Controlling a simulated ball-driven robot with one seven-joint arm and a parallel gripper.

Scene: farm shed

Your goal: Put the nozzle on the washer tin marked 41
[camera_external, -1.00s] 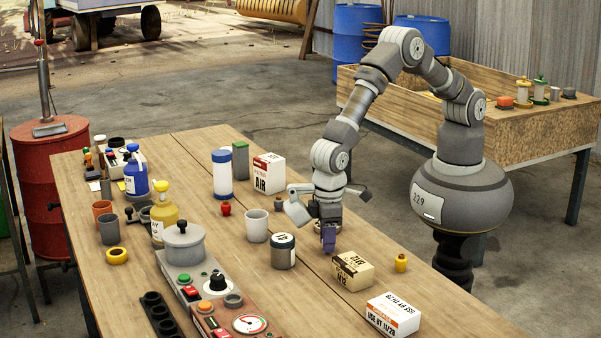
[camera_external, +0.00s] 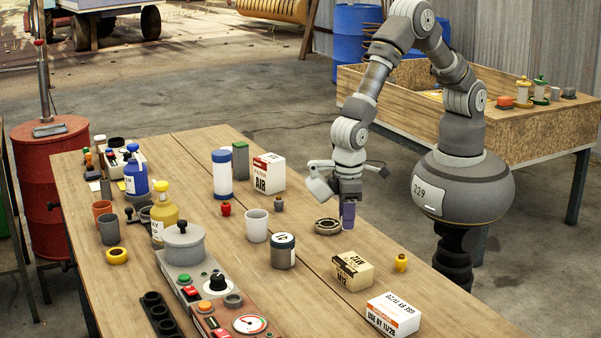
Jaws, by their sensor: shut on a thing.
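My gripper (camera_external: 349,197) is right of the table's middle, near the table's right edge. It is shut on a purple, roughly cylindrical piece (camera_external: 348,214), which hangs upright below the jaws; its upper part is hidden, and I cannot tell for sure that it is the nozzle. The washer tin marked 41 (camera_external: 283,255) stands on the table, left of and nearer the camera than my gripper.
A metal ring (camera_external: 327,226) lies just left of the held piece. A tan box marked M12 (camera_external: 353,272), a white cup (camera_external: 256,226), a small yellow piece (camera_external: 401,263) and a white box (camera_external: 393,314) stand near the tin. A white AIR box (camera_external: 269,173) stands behind.

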